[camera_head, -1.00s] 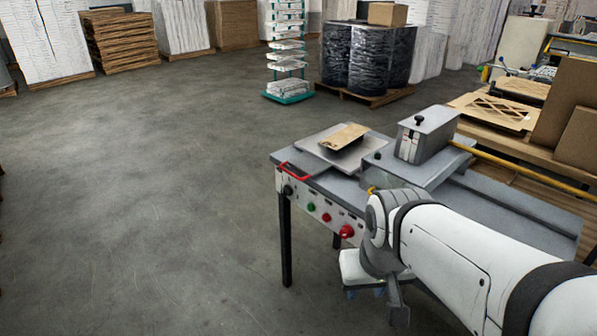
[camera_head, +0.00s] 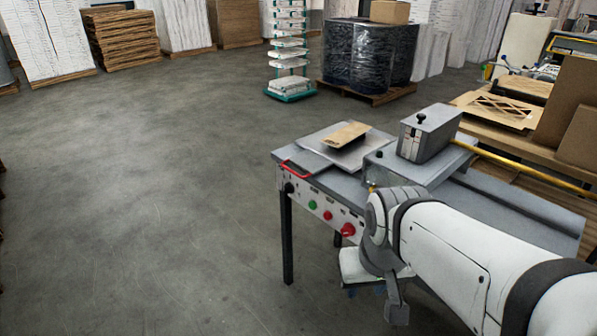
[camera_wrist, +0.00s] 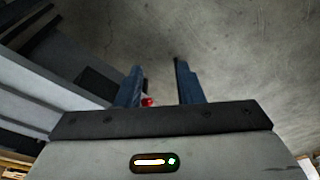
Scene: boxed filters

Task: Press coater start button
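The coater is a grey bench machine (camera_head: 440,208) in the head view. Its white front panel carries a green button (camera_head: 312,204), a smaller red button (camera_head: 328,215) and a large red knob (camera_head: 348,230). The labels are too small to read, so I cannot tell by text which is start. My gripper (camera_wrist: 157,68) is open and empty in the wrist view, its two blue-grey fingers apart. A red round control (camera_wrist: 148,102) shows between the finger bases. In the head view my arm is right of the panel, apart from the green button; my fingertips are not clear there.
A brown board (camera_head: 347,134) lies on a plate on the machine. A red handle (camera_head: 294,171) sits at its left corner. A yellow rail (camera_head: 520,166) runs right. A wrapped pallet (camera_head: 366,58) and a rack (camera_head: 290,50) stand behind. The floor left is clear.

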